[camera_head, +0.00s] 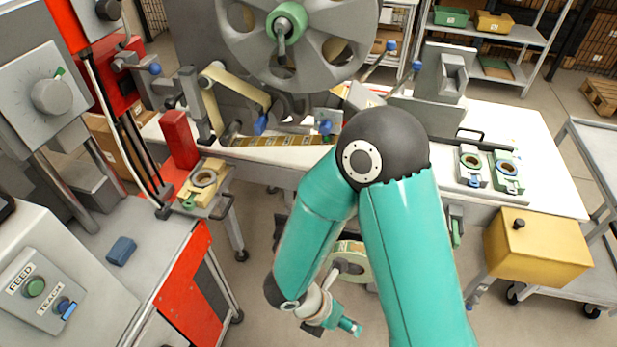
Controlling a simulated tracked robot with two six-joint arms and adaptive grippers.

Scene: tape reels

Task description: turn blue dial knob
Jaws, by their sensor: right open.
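The blue dial knob (64,306) sits on a grey control panel (38,270) at the lower left, beside the label "TEACH". A green button (34,287) beside the label "FEED" is just to the upper left of it on the same panel. My right arm bends at a dark elbow in the middle of the view, and its forearm reaches down. My right gripper (346,326) is low in the centre, open, with nothing seen in it. It is far to the right of the knob and not touching it. My left gripper is not in view.
A grey dial (50,95) is on a panel at the upper left. A blue block (121,250) lies on the grey surface right of the control panel. A red-sided cabinet edge (195,285) stands between the panel and my right gripper. A large reel (300,60) stands behind the white table.

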